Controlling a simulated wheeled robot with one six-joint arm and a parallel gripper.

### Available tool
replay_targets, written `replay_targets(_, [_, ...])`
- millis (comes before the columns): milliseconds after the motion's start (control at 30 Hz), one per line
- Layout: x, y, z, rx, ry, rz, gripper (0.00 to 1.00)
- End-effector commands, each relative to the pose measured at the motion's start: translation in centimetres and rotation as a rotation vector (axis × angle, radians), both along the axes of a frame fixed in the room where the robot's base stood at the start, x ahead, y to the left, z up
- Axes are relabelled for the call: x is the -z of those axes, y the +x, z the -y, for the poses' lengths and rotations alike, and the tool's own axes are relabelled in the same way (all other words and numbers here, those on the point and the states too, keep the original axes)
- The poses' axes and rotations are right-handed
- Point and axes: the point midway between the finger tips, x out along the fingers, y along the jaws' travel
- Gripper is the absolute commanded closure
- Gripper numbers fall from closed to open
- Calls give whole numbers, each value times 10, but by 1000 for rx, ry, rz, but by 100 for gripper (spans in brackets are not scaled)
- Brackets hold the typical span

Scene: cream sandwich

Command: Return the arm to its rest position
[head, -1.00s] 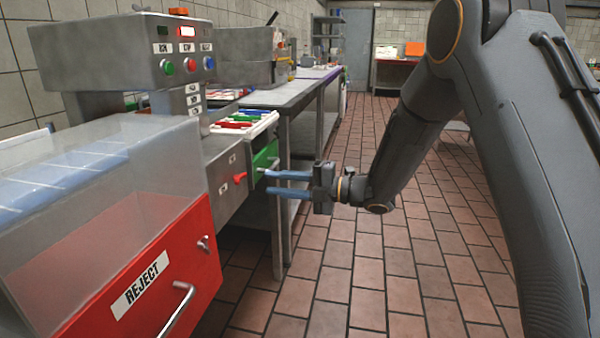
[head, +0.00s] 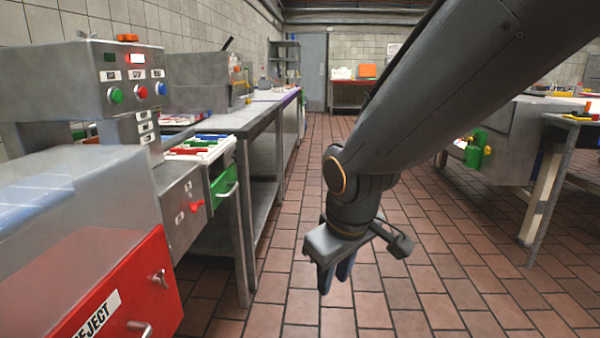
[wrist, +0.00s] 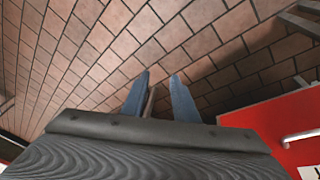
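My gripper (head: 334,284) hangs below my arm in the middle of the head view, its blue fingers pointing down over the tiled floor. In the wrist view my gripper (wrist: 160,77) shows both blue fingers apart, with floor tiles visible between them and no held object to be seen. It is clear of the machine on the left, with open air around it. My arm comes in from the upper right and bends down at an elbow joint.
The red reject drawer (head: 115,300) and the grey machine with its control box (head: 95,75) stand at left. A green drawer (head: 223,184) is beside a steel table (head: 235,120). Another table (head: 560,121) stands at right. The brown tiled floor between is free.

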Motion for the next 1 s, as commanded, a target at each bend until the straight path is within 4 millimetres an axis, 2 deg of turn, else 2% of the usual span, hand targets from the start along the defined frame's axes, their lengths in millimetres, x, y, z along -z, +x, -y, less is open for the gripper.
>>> replay_targets(33, [1,-21,3,45,9,-51,73])
replay_targets(100, [3,-50,6,108,20,-123,73])
replay_targets(333, [3,-132,10,271,46,-335,73])
replay_targets(667, [-31,-128,31,348,45,-334,73])
replay_targets(1000, [-83,-127,70,470,47,-331,73])
